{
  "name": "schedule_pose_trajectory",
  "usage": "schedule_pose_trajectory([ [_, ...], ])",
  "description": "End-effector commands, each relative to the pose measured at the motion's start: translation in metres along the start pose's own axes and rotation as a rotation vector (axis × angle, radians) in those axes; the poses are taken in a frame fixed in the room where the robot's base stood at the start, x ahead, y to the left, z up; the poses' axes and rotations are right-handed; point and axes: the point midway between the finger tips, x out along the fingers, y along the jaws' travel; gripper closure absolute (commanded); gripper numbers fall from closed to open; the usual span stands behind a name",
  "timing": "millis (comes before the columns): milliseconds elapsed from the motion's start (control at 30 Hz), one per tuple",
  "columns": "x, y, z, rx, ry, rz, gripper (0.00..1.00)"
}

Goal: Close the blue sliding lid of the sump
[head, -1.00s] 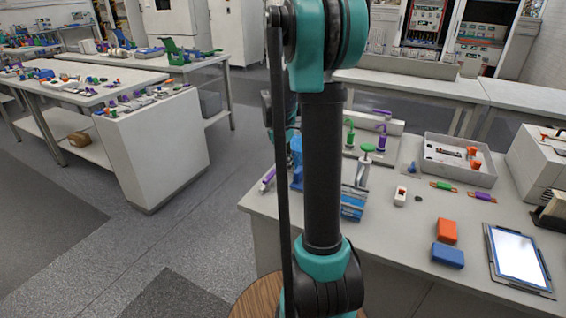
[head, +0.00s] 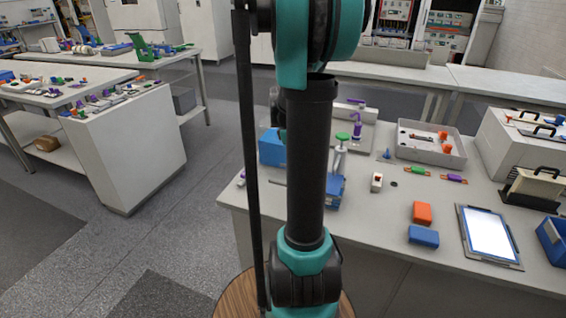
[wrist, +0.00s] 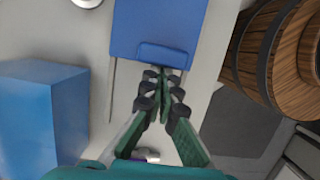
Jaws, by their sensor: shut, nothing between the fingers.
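The blue lid (wrist: 160,25) is a flat panel at the top of the wrist view, with a raised handle lip (wrist: 165,57) along its near edge. Thin grey rails run beside and beyond it over a pale surface. My gripper (wrist: 160,78) is shut and empty, its dark fingertips right at the lip; I cannot tell whether they touch it. In the head view a blue part (head: 335,190), probably the lid or sump, shows just right of my arm, which hides the rest. My gripper is hidden in the head view.
A tall blue box (wrist: 40,115) stands left of my gripper; it also shows in the head view (head: 271,147). A wooden barrel (wrist: 285,55) is at the right. A white-and-green pump bottle (head: 340,150) stands behind the blue part. Red and blue blocks lie farther right.

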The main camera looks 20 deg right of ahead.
Motion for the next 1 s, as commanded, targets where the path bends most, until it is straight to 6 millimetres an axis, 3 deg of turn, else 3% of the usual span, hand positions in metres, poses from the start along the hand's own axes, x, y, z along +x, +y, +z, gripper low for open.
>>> schedule_pose_trajectory([
  [167, 0.004, -0.001, 0.016, 0.0, 0.0, 0.0, 1.0],
  [567, 0.005, -0.001, 0.018, 0.002, -0.006, 0.0, 1.0],
  [733, 0.002, 0.001, 0.007, 0.0, -0.004, 0.0, 1.0],
  [900, -0.004, 0.003, -0.018, -0.003, 0.001, 0.001, 1.0],
  [1000, -0.027, 0.002, -0.015, 0.0, 0.002, 0.001, 1.0],
])
